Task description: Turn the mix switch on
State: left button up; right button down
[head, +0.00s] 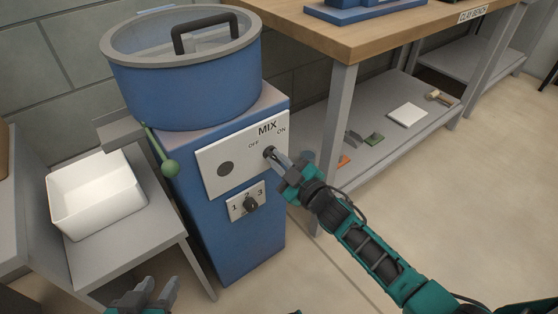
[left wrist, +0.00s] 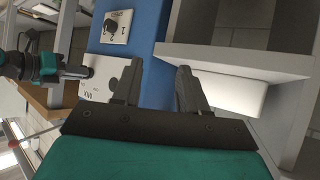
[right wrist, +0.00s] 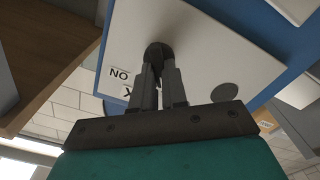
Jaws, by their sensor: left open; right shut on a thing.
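The mix switch (head: 268,151) is a small dark knob at the right of a white panel (head: 213,175) marked MIX, OFF and ON, on the front of the blue mixer (head: 225,240). My right gripper (head: 277,160) is at the switch, pointing at the panel. In the right wrist view its fingers (right wrist: 160,75) are closed on the dark knob (right wrist: 157,49), most of which they hide. Which way the switch is set cannot be told. My left gripper (head: 143,294) is open and empty, low in front of the mixer; its spread fingers also show in the left wrist view (left wrist: 160,85).
Below the panel is a 1-2-3 dial (head: 249,204). A white bin (head: 95,195) stands on a grey stand at left. A wooden clay bench (head: 345,45) is at right. The floor at right is clear.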

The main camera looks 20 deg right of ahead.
pick_arm(q)
jog(key=shift+r, duration=0.25)
pick_arm(e)
jog(key=shift+m, duration=0.3)
jog(key=shift+r+m+p, duration=0.15)
jog(key=shift+m+p, duration=0.75)
jog(key=shift+p, duration=0.05)
pick_arm(q)
jog(key=shift+s+a+r+p, duration=0.2)
jog(key=shift+a+r+p, duration=0.25)
jog(key=shift+p, duration=0.35)
jog(key=shift+s+a+r+p, duration=0.2)
jog(key=shift+r+p, duration=0.35)
jog(key=shift+p, duration=0.25)
pick_arm(e)
jog(key=shift+w+d+f+m, duration=0.1)
jog(key=shift+m, duration=1.8)
jog(key=shift+s+d+f+m, duration=0.1)
jog(key=shift+d+m, duration=0.05)
jog(key=shift+m, duration=1.75)
jog(key=shift+w+d+m, duration=0.1)
jog(key=shift+m, duration=1.8)
pick_arm(q)
jog(key=shift+w+d, duration=0.1)
jog(key=shift+r, duration=0.15)
pick_arm(e)
jog(key=c, duration=1.2)
grip_release()
jog(key=shift+o, duration=0.2)
